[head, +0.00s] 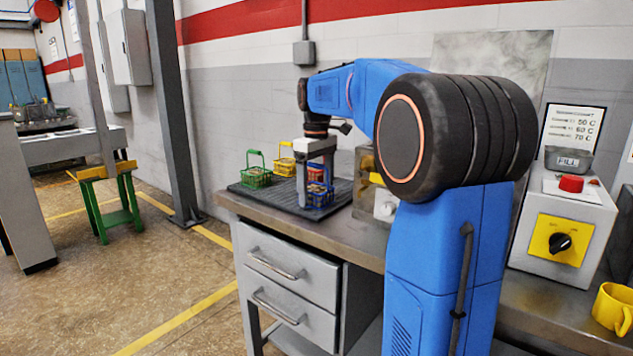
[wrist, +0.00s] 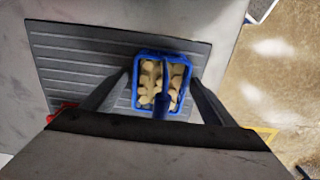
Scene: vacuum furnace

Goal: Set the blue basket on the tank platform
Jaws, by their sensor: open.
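The blue basket (head: 319,199) stands on the dark ribbed mat on the bench. In the wrist view the blue basket (wrist: 186,72) holds several tan pieces, and its handle rises toward the camera. My gripper (head: 315,185) points down over it. In the wrist view my gripper (wrist: 160,80) is open, with one finger on each side of the basket and its handle between them. I cannot tell whether either finger touches the basket. I cannot make out the tank platform for certain; my arm hides part of the bench.
A green basket (head: 256,177) and a yellow basket (head: 284,167) stand on the mat (head: 262,194) close by. A small red part (wrist: 62,110) shows at the wrist view's left. A control box (head: 566,222) and yellow mug (head: 613,308) are at the right. Floor is open at left.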

